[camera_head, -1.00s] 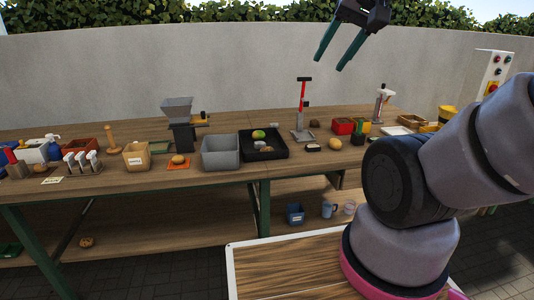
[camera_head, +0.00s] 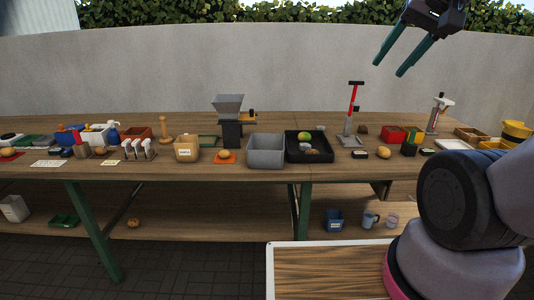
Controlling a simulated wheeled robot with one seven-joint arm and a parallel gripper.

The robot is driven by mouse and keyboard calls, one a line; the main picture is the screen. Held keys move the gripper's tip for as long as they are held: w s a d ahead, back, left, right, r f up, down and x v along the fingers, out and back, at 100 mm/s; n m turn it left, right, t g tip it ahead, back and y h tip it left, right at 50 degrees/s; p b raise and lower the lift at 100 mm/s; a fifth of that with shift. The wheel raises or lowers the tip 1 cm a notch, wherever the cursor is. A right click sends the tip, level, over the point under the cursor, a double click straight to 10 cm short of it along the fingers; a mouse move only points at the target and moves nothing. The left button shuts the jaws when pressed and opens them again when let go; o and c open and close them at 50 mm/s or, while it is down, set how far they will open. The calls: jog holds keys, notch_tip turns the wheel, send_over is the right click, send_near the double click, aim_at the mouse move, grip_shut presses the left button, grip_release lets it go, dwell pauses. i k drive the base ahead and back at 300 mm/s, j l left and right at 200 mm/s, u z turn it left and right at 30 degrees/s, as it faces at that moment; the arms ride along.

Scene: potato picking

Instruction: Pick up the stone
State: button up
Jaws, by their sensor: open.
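A black tray (camera_head: 328,147) stands on the workbench right of the grey bin. In it lie a green-yellow round thing (camera_head: 304,136), a small pale grey lump (camera_head: 304,146) and a brown lump (camera_head: 312,152). The pale lump looks like a stone, but it is too small to be sure. Another brown lump (camera_head: 362,129) lies at the back of the bench and could also be a stone. My gripper (camera_head: 388,68) is open and empty, high above the bench and to the right of the tray, against the wall.
A wood-topped board (camera_head: 320,270) is in front.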

aim_at(304, 147)
jog(key=i+u, duration=0.25)
jog(key=i, duration=0.25)
jog(key=i+l+u, duration=0.3)
jog(key=i, duration=0.2)
jog(key=i+j, duration=0.05)
jog(key=j, duration=0.05)
